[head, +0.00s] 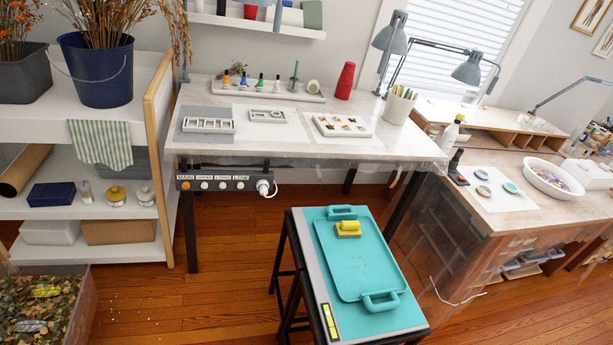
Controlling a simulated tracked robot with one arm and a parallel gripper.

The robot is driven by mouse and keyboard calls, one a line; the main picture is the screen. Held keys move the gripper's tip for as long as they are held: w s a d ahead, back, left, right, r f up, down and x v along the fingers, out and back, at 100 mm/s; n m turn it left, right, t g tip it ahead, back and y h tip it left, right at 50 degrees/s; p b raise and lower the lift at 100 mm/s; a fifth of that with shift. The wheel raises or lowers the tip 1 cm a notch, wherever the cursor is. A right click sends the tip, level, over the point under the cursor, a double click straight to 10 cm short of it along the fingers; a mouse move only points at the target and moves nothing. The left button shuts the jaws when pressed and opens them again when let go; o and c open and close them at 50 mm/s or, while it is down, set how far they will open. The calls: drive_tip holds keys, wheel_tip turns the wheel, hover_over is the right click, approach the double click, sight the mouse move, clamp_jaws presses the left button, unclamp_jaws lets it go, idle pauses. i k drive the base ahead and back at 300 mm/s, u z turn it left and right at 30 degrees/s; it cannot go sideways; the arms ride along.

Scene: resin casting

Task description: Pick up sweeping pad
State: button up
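A small yellow block-like pad (348,228), which looks like the sweeping pad, lies on the teal tray (365,268) near its far end. The tray has a raised handle at each end and rests on a stool-like stand (311,275) with dark legs. The top of the pad shows and nothing covers it. My gripper is not in view.
A worktable (400,147) with moulds and small bottles stands behind the stand. A wooden desk (480,222) is at right, with a white bowl (553,178). A shelf (92,187) and a leaf-filled bin (92,318) are at left.

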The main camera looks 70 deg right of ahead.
sight(350, 229)
drive_tip(key=z, duration=2)
